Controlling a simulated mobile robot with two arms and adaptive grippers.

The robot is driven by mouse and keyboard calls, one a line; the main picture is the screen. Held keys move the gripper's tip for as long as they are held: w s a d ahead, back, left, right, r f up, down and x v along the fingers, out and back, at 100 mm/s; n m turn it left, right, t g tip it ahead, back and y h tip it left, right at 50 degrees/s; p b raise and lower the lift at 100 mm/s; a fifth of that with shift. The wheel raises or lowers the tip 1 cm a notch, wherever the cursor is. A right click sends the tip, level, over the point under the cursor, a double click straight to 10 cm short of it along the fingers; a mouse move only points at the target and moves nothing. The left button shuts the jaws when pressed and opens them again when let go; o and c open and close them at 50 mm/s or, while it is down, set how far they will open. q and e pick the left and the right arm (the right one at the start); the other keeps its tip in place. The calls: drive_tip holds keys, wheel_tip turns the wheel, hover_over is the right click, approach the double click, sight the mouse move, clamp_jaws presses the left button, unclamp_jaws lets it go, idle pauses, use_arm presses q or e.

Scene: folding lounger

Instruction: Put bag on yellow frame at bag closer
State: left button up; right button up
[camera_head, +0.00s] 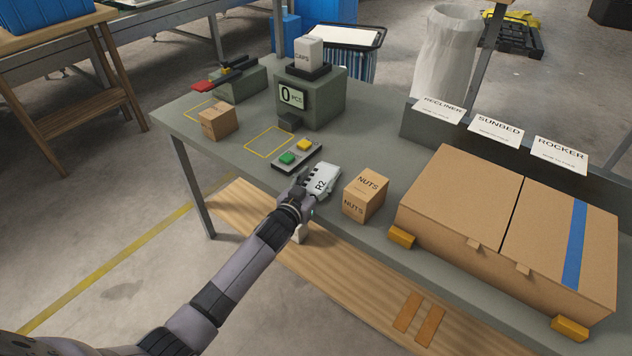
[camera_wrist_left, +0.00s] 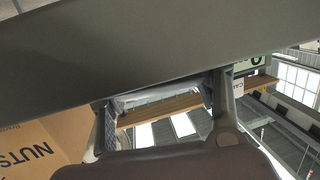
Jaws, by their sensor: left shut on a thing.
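A small whitish bag (camera_head: 325,181) marked R2 is held in my left gripper (camera_head: 305,189), over the front edge of the grey table. My left gripper is shut on the bag; part of it shows pale between the fingers in the left wrist view (camera_wrist_left: 155,95). The bag closer (camera_head: 236,82), a grey-green block with a black lever and red handle, stands at the table's far left end. A yellow frame (camera_head: 190,112) is marked on the table in front of it, partly hidden by a small cardboard box. My right gripper is not in view.
The small cardboard box (camera_head: 218,121) stands by that frame. Another yellow outline (camera_head: 268,142) lies empty before the counter (camera_head: 322,97) reading 0. A button panel (camera_head: 297,155) and a NUTS box (camera_head: 366,194) flank the bag. A large carton (camera_head: 465,200) fills the right.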

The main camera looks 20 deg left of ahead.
use_arm(q)
drive_tip(key=o, duration=1.2)
drive_tip(key=shift+c, duration=0.2)
drive_tip(key=shift+f, duration=0.1)
